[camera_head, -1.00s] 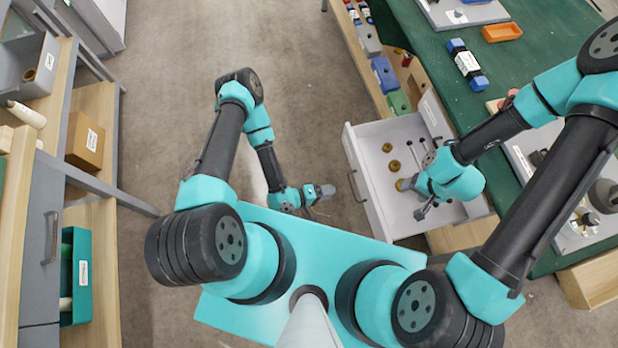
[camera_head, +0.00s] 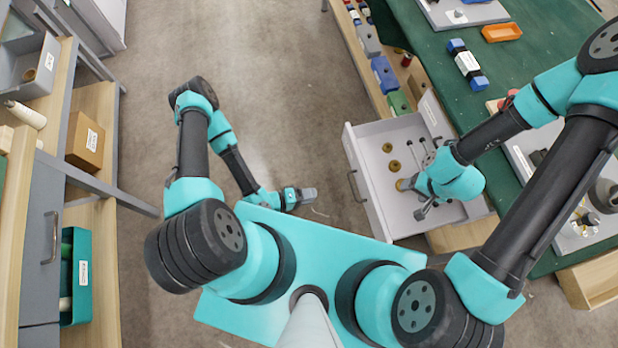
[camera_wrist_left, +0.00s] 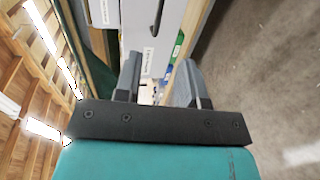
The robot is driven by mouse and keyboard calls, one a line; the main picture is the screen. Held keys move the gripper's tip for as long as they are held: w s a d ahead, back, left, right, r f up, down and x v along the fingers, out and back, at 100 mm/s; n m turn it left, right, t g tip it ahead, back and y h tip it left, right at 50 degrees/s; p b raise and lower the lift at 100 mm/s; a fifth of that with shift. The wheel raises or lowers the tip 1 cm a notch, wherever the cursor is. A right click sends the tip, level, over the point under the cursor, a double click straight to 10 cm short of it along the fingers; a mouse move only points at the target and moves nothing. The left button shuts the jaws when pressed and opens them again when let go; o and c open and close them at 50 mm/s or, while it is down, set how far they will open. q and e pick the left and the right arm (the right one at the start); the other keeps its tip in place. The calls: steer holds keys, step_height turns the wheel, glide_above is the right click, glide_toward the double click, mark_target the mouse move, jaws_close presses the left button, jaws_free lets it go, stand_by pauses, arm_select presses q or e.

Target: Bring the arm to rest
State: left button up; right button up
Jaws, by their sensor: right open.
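My left gripper (camera_head: 309,195) hangs over the bare floor, left of the open drawer and apart from it. In the left wrist view its two grey fingers (camera_wrist_left: 158,82) stand apart with nothing held between them. My right gripper (camera_head: 411,199) is open over the drawer, beside a brass piece (camera_head: 401,184). Its fingers are small in the picture, and whether they touch that piece cannot be told.
The light grey drawer (camera_head: 365,180) stands open under the green-topped bench (camera_head: 440,75), holding more brass pieces (camera_head: 388,147) and thin rods. Shelves with a cardboard box (camera_head: 86,142) and a teal bin (camera_head: 75,275) stand at left. The floor between is clear.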

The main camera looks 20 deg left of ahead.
stand_by(0.4)
arm_select(q)
steer(key=w+a+r+m+g+y, duration=0.3)
steer(key=w+a+m+g+y, duration=0.15)
steer(key=a, duration=0.45)
steer(key=w+a+r+g+y, duration=0.1)
steer(key=a+r+y, duration=0.1)
steer(key=r, duration=0.4)
steer(key=a+r+g+y, duration=0.1)
steer(key=a+r+y, duration=0.1)
steer(key=r, duration=0.4)
steer(key=shift+w+g+y, duration=0.35)
steer(key=shift+w+y, duration=0.05)
steer(key=shift+y, duration=0.15)
steer(key=shift+w+d, duration=0.1)
